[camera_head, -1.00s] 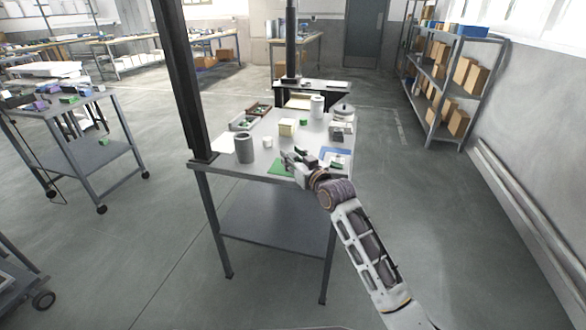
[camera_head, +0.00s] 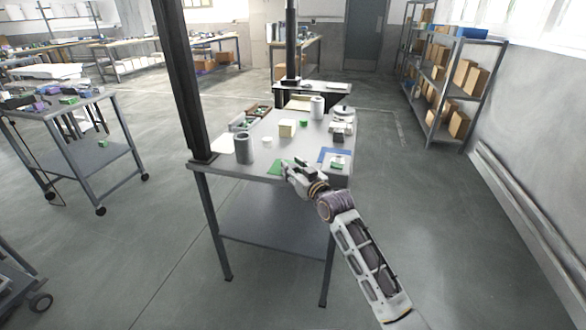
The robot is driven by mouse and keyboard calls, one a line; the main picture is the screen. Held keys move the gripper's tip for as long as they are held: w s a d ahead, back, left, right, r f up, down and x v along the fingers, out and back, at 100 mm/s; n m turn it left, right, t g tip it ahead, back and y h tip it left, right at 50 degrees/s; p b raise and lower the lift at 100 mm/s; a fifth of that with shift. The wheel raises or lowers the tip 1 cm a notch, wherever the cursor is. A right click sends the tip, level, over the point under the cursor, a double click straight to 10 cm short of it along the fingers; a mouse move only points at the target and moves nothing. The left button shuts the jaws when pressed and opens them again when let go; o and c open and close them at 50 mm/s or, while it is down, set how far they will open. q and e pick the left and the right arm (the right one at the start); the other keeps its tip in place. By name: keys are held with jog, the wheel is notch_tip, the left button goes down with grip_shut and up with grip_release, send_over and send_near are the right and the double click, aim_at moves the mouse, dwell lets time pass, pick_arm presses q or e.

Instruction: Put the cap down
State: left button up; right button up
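My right gripper (camera_head: 291,168) is over the near edge of the grey table, above a green mat (camera_head: 275,168). Its fingers are small and blurred, and I cannot tell whether they are open or shut. I cannot make out a cap in or under the fingers. A small white round object (camera_head: 267,139) stands on the table beyond the gripper; I cannot tell whether it is the cap. A blue mat (camera_head: 326,153) with a small green and white item (camera_head: 338,161) lies right of the gripper. My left gripper is not in view.
The grey table (camera_head: 222,165) holds a grey cup (camera_head: 243,148), a cream box (camera_head: 287,128), a white cylinder (camera_head: 317,107), a small green block (camera_head: 304,123) and open bins (camera_head: 244,122). A dark post (camera_head: 184,80) rises at its left edge.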

jog(key=shift+o, duration=0.6)
jog(key=shift+r, duration=0.15)
jog(key=shift+s+d, duration=0.35)
jog(key=shift+s, duration=0.25)
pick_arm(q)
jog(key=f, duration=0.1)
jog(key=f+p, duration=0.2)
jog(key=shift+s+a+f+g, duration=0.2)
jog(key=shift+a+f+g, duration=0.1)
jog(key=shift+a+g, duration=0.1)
pick_arm(e)
jog(key=v, duration=1)
jog(key=shift+s, duration=0.3)
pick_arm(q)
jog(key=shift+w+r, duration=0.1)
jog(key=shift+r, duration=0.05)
pick_arm(e)
jog(key=shift+d, duration=0.1)
